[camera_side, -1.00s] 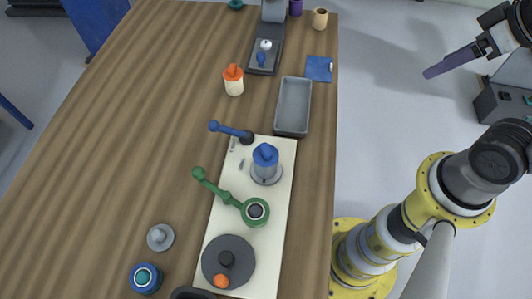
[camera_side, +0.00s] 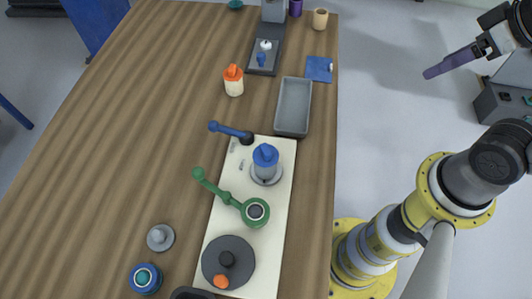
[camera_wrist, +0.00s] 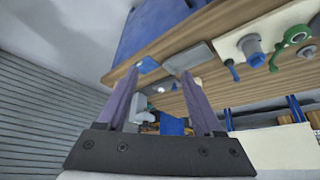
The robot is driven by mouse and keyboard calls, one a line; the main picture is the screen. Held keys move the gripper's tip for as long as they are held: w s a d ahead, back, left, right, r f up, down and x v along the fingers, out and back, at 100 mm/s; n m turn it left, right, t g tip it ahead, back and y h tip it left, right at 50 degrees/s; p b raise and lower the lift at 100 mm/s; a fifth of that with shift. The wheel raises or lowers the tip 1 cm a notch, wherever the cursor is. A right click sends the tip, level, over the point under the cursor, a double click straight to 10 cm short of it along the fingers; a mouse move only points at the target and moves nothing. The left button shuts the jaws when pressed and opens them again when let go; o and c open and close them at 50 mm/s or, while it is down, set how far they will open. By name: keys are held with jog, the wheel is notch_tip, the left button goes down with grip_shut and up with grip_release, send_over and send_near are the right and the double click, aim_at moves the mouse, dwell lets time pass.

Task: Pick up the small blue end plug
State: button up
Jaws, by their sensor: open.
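A small blue piece (camera_side: 261,60), which looks like the end plug, stands on a dark base plate (camera_side: 257,70) at the far end of the table, beside a whitish knob (camera_side: 265,45). It is too small to tell its exact shape. My gripper (camera_side: 430,73) is in the air off the table's right side, well apart from the piece. In the side view its purple fingers overlap. In the wrist view my gripper (camera_wrist: 159,74) is open, its two fingers apart with nothing held between them.
A grey tray (camera_side: 293,107), a blue mat (camera_side: 319,69) and an orange-capped bottle (camera_side: 233,81) are near the plate. A pale board (camera_side: 272,220) carries a blue-capped cylinder (camera_side: 265,158), a green lever (camera_side: 228,198) and a dark disc (camera_side: 228,262). The table's left side is clear.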

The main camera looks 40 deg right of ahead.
jog(key=o, duration=0.5)
